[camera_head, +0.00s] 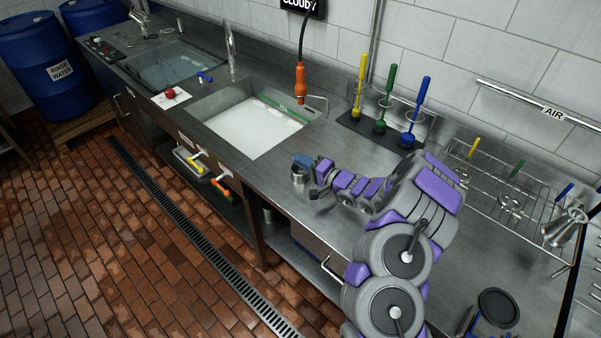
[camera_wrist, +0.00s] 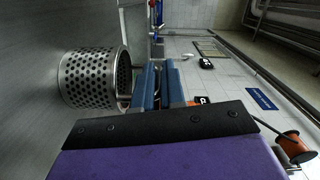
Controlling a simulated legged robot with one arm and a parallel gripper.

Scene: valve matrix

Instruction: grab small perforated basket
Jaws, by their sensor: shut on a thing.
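The small perforated basket (camera_wrist: 92,80) is a shiny metal cylinder with round holes, at the left of the wrist view. In the head view it is a small metal cup shape (camera_head: 298,176) just above or on the steel counter; I cannot tell which. My gripper (camera_wrist: 156,84) has two blue fingers close together at the basket's right side, by its open rim. In the head view my gripper (camera_head: 305,161) is at the basket's top. It is shut on the basket, though the exact grip point is partly hidden behind the fingers.
A sink with whitish water (camera_head: 245,130) lies left of the basket. Brushes (camera_head: 385,105) stand upright behind my arm, and a wire rack (camera_head: 510,195) is on the right. An orange hanging handle (camera_head: 300,80) is over the sink's back edge. The counter's front edge is close.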

